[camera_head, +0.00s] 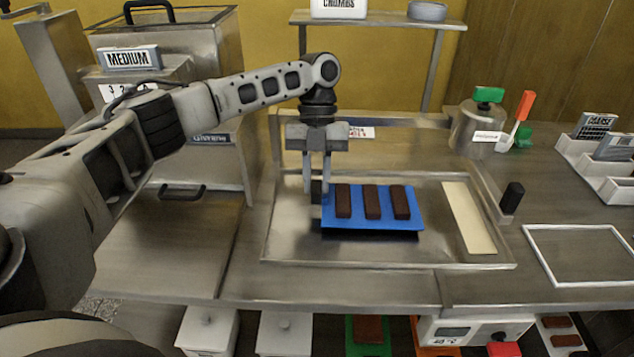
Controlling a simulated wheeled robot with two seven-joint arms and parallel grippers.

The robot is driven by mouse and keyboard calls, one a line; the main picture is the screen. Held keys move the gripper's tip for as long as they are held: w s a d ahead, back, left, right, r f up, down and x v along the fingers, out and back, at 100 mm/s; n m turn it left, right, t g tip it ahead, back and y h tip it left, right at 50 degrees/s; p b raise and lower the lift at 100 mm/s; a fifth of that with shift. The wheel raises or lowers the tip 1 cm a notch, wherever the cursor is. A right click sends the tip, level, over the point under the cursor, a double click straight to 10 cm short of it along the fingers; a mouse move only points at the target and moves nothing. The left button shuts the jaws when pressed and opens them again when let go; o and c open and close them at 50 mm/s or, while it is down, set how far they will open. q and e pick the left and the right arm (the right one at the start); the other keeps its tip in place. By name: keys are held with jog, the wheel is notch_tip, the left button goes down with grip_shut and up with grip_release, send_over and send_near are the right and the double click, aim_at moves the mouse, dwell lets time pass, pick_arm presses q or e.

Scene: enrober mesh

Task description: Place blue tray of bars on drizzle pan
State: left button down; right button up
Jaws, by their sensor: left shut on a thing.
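The blue tray (372,223) carries three dark brown bars (372,202) standing side by side across it. My left gripper (318,190) points down at the tray's left back corner and is shut on its left edge. The drizzle pan (290,235) is a wide, shallow metal pan on the counter. The tray is over the middle of the pan, with a dark shadow under its front edge, so it seems slightly raised; I cannot tell whether any part touches. My right gripper does not show.
A cream strip (468,217) lies in the pan's right side. A black knob (511,197) stands right of the pan. A white rectangular outline (582,254) marks the right counter. A metal pot (478,128) and a shelf (380,20) are behind. The left counter is bare.

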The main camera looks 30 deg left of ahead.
pick_arm(q)
jog(key=shift+f, duration=0.85)
jog(key=c, duration=1.3)
grip_release()
jog(key=shift+r, duration=0.1)
jog(key=v, duration=1.2)
jog(key=shift+s, duration=0.1)
